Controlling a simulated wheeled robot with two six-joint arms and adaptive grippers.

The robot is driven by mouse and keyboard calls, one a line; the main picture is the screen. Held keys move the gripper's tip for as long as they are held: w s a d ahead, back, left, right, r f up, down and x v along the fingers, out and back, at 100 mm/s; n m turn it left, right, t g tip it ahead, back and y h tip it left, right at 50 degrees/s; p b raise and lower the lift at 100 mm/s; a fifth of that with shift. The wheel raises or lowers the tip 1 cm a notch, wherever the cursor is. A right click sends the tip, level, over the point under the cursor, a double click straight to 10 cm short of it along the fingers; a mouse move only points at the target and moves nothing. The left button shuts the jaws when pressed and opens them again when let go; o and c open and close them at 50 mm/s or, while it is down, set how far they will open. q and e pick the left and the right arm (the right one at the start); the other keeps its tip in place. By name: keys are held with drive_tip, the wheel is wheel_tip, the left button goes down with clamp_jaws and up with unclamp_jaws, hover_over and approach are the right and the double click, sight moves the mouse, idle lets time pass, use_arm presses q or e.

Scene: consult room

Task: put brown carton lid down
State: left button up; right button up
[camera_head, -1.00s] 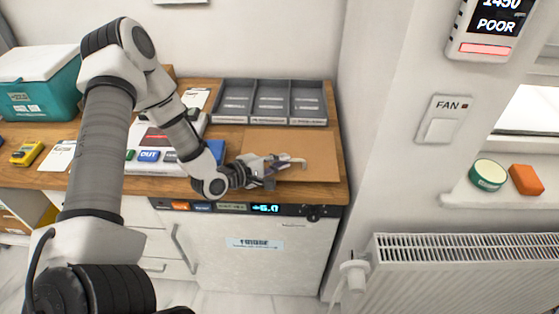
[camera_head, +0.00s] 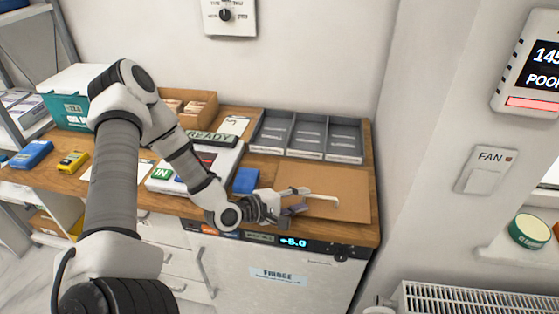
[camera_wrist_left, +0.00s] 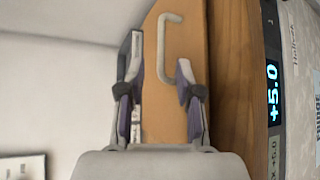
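The brown carton lid (camera_head: 345,206) is a flat brown panel with a pale bar handle (camera_head: 322,198). It lies at the right end of the wooden counter, by the front edge. My left gripper (camera_head: 298,201) is over the lid's left part, beside the handle. The handle (camera_wrist_left: 167,50) shows just beyond the fingers, over the lid (camera_wrist_left: 192,35). My right gripper is not in view.
Grey divided trays (camera_head: 308,134) stand behind the lid. A blue block (camera_head: 246,180) and a white panel (camera_head: 165,183) with an IN label are to the left. An open brown carton (camera_head: 200,104) is at the back. A fridge (camera_head: 270,285) is below the counter.

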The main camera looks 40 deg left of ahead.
use_arm(q)
drive_tip(key=p+v, duration=0.1)
drive_tip(key=v, duration=0.1)
drive_tip(key=p+v, duration=0.4)
drive_tip(key=shift+s+r, duration=0.25)
drive_tip(key=shift+r, duration=0.2)
drive_tip(key=shift+s+a+p, duration=0.15)
drive_tip(key=shift+s+p, duration=0.15)
drive_tip(key=shift+s, duration=0.05)
drive_tip(key=s+d+f+m+g, duration=0.7)
drive_tip(key=d+f+m+g, duration=0.2)
drive_tip(key=f+m, duration=0.15)
drive_tip(key=s+d+f+m+g+y, duration=0.1)
drive_tip(key=s+f+m+g+y, duration=0.1)
drive_tip(key=s, duration=0.3)
drive_tip(key=s+d+f+m+g+y, duration=0.2)
drive_tip(key=s+f+m, duration=0.1)
drive_tip(key=s+m, duration=0.2)
drive_tip(key=shift+s+f+g+y, duration=0.2)
drive_tip(key=shift+s+g+y, duration=0.1)
drive_tip(key=shift+s+g, duration=0.1)
